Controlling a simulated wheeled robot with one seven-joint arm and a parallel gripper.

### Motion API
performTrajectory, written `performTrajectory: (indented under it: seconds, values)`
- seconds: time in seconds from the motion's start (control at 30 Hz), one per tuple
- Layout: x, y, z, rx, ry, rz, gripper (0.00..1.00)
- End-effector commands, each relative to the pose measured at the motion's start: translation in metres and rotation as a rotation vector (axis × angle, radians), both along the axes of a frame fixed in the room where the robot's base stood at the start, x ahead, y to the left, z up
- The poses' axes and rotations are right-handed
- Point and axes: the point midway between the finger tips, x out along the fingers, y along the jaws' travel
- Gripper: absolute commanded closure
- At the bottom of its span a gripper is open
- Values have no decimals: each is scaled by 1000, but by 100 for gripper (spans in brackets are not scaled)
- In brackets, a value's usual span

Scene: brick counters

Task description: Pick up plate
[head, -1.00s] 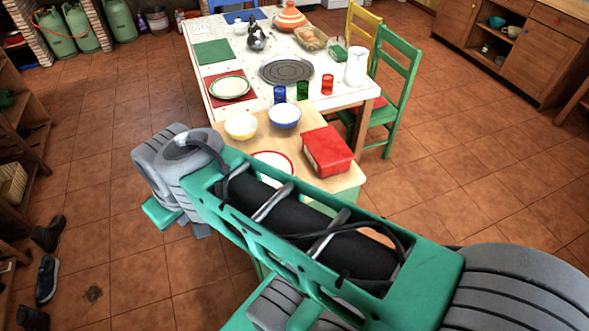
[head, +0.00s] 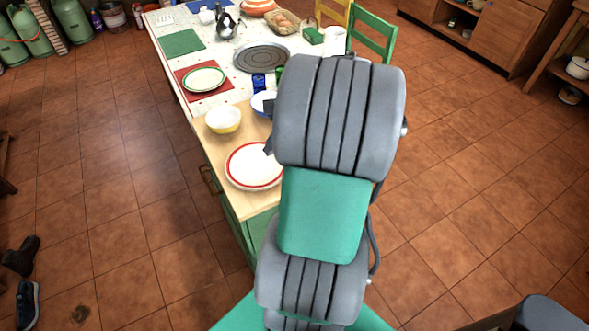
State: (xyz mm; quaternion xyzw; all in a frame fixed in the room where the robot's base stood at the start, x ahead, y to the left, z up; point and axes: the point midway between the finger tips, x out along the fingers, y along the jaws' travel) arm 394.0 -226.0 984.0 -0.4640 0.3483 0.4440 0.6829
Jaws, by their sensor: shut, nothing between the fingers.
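A white plate with a red rim (head: 252,166) lies flat on the wooden top of the green cabinet (head: 232,192); my arm hides its right edge. A second plate, white with a green rim (head: 204,79), lies on a red placemat on the white table. My arm stands across the middle of the view and hides most of my gripper (head: 268,149). A small dark part of it shows at the arm's left side, by the upper right rim of the red-rimmed plate. The gripper is shut and empty; I cannot tell whether it touches the plate.
A yellow bowl (head: 223,119) stands just behind the red-rimmed plate. A blue bowl (head: 261,102) is partly hidden by my arm. A blue glass (head: 258,82) and a grey round mat (head: 262,58) are farther back.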

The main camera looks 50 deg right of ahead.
Motion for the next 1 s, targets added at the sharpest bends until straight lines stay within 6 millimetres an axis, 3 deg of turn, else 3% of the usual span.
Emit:
performTrajectory:
  seconds: [0.03,0.1,0.2,0.3,0.4,0.53,0.9,1.0]
  values:
    - [-20,-36,-22,109,12,-182,100]
    - [-45,-72,-38,257,17,-407,100]
    - [-80,-106,-53,426,15,-639,100]
    - [-101,-121,-60,523,12,-760,100]
    - [-105,-124,-63,556,10,-796,100]
    - [-95,-117,-74,558,12,-796,100]
    - [-45,-90,-130,555,14,-794,100]
    - [-29,-82,-129,552,12,-793,100]
